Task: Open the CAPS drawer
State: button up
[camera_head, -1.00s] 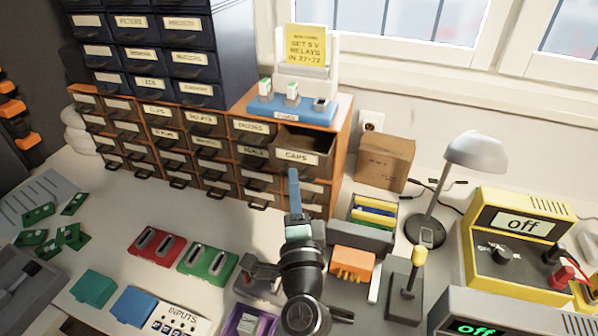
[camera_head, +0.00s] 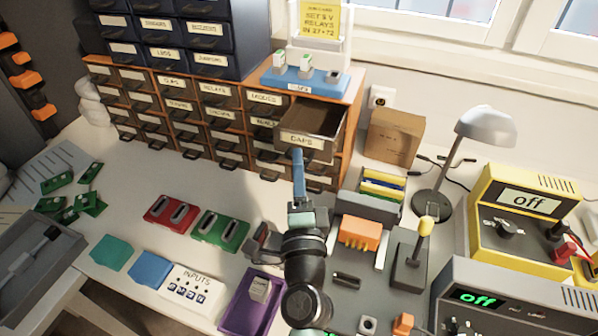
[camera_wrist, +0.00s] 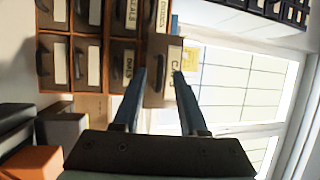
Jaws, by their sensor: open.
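My gripper (camera_head: 298,153) is at the drawer's front, just below the label. In the wrist view, my gripper (camera_wrist: 160,76) is open, with one blue finger on each side of the drawer front.
The cabinet's other drawers (camera_head: 217,117) look shut. A blue tray with relays (camera_head: 305,80) stands on top. A cardboard box (camera_head: 394,136) and a lamp (camera_head: 487,126) stand to the right. Coloured modules and a joystick (camera_head: 411,257) crowd the bench near my arm.

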jog(key=b+v, duration=0.3)
jog(key=v, duration=1)
jog(key=shift+b, duration=0.3)
